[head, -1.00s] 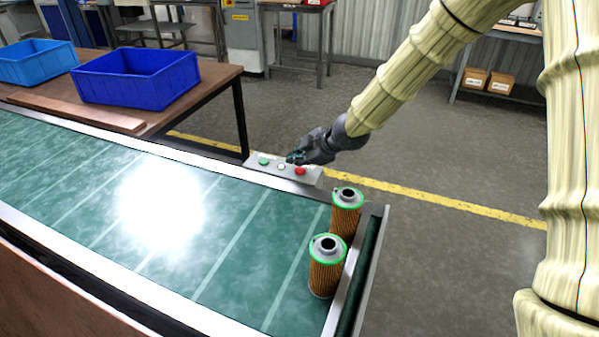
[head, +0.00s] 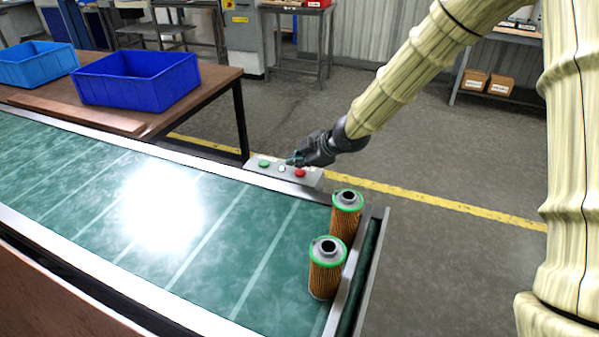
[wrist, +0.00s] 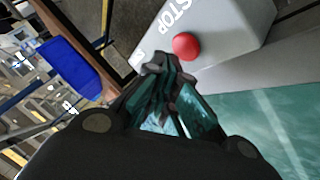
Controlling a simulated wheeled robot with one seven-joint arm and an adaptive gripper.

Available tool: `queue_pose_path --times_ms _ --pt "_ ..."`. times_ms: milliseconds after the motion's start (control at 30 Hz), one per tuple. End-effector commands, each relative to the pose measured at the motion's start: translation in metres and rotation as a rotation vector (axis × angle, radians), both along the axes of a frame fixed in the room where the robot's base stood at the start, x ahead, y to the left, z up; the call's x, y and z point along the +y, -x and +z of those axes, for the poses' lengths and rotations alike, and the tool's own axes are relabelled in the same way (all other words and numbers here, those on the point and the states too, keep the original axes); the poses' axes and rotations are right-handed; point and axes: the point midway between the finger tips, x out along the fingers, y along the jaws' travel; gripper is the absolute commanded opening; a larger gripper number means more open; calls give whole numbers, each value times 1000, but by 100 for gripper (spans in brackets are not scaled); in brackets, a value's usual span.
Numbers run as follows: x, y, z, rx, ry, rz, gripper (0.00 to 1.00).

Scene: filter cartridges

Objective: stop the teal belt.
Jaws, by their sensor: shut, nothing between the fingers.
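The teal belt (head: 150,235) runs along the front with pale cross stripes. A grey control box (head: 255,173) at its far edge carries a green button (head: 264,163), a pale button (head: 281,168) and a red button (head: 300,173). In the wrist view the red button (wrist: 186,46) sits beside the word STOP. My gripper (head: 294,160) is shut and empty over the box, near the pale and red buttons. In the wrist view its fingertips (wrist: 160,63) are close to the red button and look apart from it; the exact height is unclear.
Two orange filter cartridges with green rims, a front one (head: 326,272) and a rear one (head: 346,215), stand at the belt's right end by a metal end rail (head: 372,270). A dark blue bin (head: 135,78) and a lighter blue bin (head: 36,65) are on a brown table.

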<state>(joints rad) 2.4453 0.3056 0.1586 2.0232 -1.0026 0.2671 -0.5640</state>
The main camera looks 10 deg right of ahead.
Motion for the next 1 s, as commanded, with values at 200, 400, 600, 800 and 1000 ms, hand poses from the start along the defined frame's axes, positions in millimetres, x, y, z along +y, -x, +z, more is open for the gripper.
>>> queue_pose_path --times_ms 200,400,600,800,1000 --pt "0 0 0 0 0 0 0" --pt "0 1 -5 1 1 0 0" --pt "0 1 -9 0 0 0 0" --pt "0 1 -8 0 0 0 0" --pt "0 1 -9 0 0 0 0"
